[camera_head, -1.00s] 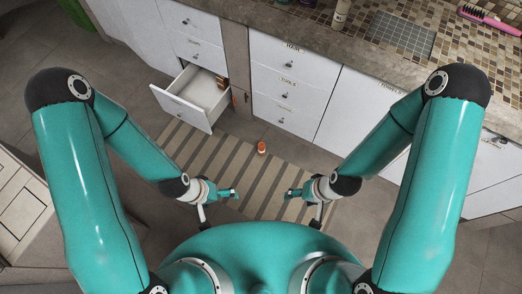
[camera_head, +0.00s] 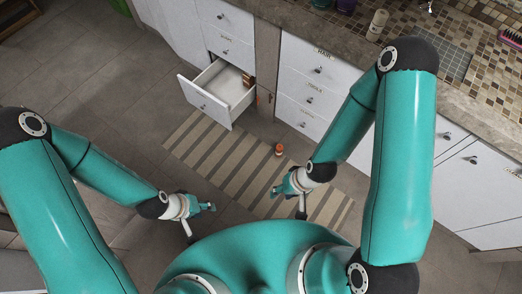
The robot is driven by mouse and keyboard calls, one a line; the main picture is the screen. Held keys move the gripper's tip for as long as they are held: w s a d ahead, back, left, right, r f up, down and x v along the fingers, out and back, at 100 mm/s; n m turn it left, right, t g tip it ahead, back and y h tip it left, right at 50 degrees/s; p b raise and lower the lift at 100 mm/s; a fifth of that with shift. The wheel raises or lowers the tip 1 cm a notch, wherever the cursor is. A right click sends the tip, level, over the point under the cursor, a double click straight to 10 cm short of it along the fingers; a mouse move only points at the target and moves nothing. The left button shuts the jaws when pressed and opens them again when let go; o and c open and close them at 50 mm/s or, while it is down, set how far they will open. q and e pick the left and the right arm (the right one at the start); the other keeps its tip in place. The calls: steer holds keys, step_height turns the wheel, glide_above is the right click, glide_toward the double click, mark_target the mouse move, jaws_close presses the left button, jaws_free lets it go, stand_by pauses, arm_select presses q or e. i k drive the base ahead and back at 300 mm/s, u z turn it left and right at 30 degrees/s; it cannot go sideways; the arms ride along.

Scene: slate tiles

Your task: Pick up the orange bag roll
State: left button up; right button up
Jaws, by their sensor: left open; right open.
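An open drawer (camera_head: 207,103) sticks out low from the white cabinets (camera_head: 309,72) at the rug's far side, with a small brown item inside. A counter (camera_head: 450,91) with a sink grid and bottles runs above. Grey floor tiles (camera_head: 108,60) are clear on the left.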

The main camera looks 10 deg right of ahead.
mark_target(279, 148)
steer(key=u, duration=0.45)
steer(key=i, duration=1.65)
steer(key=z, duration=2.05)
steer(key=k, duration=0.9)
steer(key=z, duration=0.15)
steer(key=i, duration=0.55)
